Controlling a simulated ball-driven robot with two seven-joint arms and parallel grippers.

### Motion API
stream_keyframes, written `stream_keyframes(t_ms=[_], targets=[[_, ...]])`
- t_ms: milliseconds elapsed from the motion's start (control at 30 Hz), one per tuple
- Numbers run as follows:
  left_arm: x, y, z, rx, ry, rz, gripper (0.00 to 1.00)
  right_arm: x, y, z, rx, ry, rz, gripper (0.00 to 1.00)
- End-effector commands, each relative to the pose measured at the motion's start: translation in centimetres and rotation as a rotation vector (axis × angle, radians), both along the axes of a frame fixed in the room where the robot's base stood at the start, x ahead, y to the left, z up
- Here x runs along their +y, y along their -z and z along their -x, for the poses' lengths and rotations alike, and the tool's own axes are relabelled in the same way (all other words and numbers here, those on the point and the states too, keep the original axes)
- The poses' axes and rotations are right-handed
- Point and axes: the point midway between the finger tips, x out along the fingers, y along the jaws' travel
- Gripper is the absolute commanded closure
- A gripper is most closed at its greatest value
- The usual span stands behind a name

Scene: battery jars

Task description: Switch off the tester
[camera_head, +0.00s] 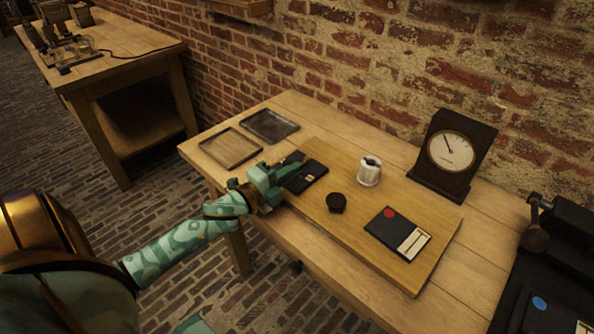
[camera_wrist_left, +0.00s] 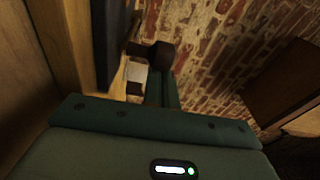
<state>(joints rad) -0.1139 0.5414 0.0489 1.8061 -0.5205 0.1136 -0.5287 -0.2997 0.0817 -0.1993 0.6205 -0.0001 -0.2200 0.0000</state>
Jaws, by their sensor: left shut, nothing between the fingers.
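A dark dial meter (camera_head: 450,153) with a round cream face and a thin needle stands upright at the back right of the bench. I cannot tell for sure which thing is the tester. A flat black box (camera_head: 306,178) with a small pale mark lies at the left of the wooden board. My left gripper (camera_head: 288,170) is shut and empty, at the left end of this box; I cannot tell if it touches. In the left wrist view, my green gripper body fills the foreground, with dark parts and a pale patch beyond it. My right gripper is out of view.
On the board (camera_head: 418,277) are a white jar (camera_head: 369,174), a round black piece (camera_head: 336,203) and a black box with a red dot (camera_head: 397,233). Two trays (camera_head: 230,148) (camera_head: 269,125) lie at left. A dark device (camera_head: 560,270) stands at right.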

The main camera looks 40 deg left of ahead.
Motion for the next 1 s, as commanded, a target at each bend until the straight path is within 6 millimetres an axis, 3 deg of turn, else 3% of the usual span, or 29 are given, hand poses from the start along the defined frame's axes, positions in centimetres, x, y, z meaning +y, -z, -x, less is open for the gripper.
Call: stream_keyframes(t_ms=[33, 233, 600, 1000], targets=[[0.6, 0.0, 0.0, 0.004, 0.064, -0.009, 1.0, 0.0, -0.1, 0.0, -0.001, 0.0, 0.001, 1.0], [1.9, 0.2, 0.3, 0.002, 0.074, -0.001, 1.0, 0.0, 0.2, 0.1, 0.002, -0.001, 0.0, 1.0], [4.5, 0.3, 0.1, 0.003, 0.332, -0.002, 1.0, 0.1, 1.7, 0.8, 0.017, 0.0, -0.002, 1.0], [5.6, 0.1, -0.1, 0.0, 0.326, 0.001, 1.0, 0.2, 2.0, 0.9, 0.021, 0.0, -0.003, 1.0]])
